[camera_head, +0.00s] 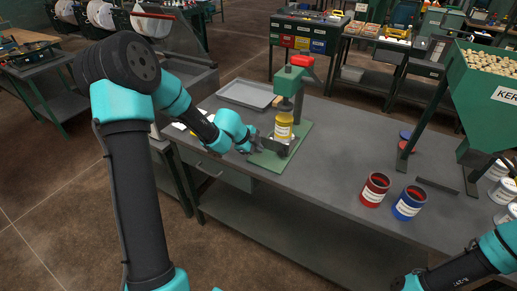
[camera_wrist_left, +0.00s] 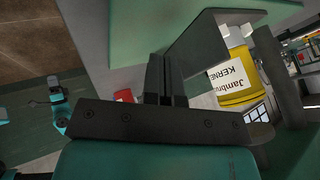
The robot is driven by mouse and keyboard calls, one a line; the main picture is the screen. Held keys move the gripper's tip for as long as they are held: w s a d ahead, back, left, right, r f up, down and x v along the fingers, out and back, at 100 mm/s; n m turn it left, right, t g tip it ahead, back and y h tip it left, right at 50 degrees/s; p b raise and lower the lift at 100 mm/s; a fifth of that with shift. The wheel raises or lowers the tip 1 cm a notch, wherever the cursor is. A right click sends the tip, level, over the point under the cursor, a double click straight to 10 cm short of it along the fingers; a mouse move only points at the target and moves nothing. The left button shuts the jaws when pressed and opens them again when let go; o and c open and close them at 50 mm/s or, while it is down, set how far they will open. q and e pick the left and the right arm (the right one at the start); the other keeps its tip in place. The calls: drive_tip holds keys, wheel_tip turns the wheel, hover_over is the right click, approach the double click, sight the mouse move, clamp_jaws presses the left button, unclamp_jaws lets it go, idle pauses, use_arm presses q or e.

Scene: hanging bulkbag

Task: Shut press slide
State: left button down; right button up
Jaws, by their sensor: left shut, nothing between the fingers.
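The press (camera_head: 292,88) stands on a green base plate (camera_head: 268,160) on the grey bench, with a green head and a red handle (camera_head: 302,61). A yellow can (camera_head: 283,127) with a white label sits under the press head, on a grey metal slide (camera_head: 276,146). My left gripper (camera_head: 256,144) is shut and empty, just left of the slide and can. In the left wrist view its two black fingers (camera_wrist_left: 165,80) are together, with the yellow can (camera_wrist_left: 231,85) to their right. Contact with the slide cannot be told. My right arm enters at lower right; its fingers cannot be made out.
A grey tray (camera_head: 246,95) lies behind the press at left. A red can (camera_head: 375,189) and a blue can (camera_head: 409,203) stand to the right. A green hopper (camera_head: 487,95) stands at the right. Bench surface between press and cans is clear.

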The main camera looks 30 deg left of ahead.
use_arm(q)
drive_tip(key=v, duration=0.8)
drive_tip(key=shift+r, duration=0.2)
drive_tip(key=shift+s, duration=0.1)
